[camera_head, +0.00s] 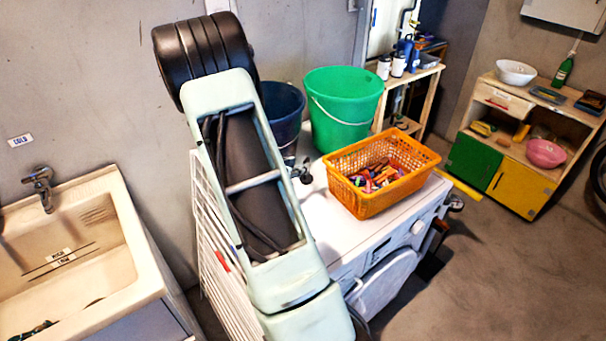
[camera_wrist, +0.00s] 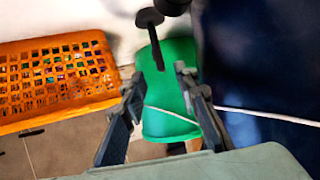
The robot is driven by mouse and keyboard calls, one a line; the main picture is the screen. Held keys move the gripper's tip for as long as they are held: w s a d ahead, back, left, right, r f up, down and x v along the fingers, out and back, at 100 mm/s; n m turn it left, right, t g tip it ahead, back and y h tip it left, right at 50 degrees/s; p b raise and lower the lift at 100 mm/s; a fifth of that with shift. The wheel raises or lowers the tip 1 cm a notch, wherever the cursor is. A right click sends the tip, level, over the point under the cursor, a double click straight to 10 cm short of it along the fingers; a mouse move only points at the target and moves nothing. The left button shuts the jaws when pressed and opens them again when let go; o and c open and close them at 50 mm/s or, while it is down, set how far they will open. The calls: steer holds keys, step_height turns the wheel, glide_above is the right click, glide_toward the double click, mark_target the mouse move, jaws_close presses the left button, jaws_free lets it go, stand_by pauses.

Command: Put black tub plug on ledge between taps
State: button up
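In the head view, a pale sink (camera_head: 131,243) stands at the left with one dark metal tap (camera_head: 40,184) at its back edge, below a COLD label on the wall. The sink's bare back ledge (camera_head: 83,188) runs right from this tap; the second tap is not in view. A small dark cluster (camera_head: 36,330) lies low in the basin, too cut off to identify.
A white washing machine (camera_head: 325,235) carries an orange basket (camera_head: 375,201) of coloured bits. A green bucket (camera_head: 340,105) and dark blue bucket (camera_head: 282,112) stand behind. A white rack (camera_head: 215,255) stands between sink and machine.

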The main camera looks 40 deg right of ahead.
mark_target(304, 162)
steer(key=shift+p+x, duration=0.5)
steer(key=shift+x, duration=2.95)
steer(key=shift+c, duration=0.6)
jaws_close()
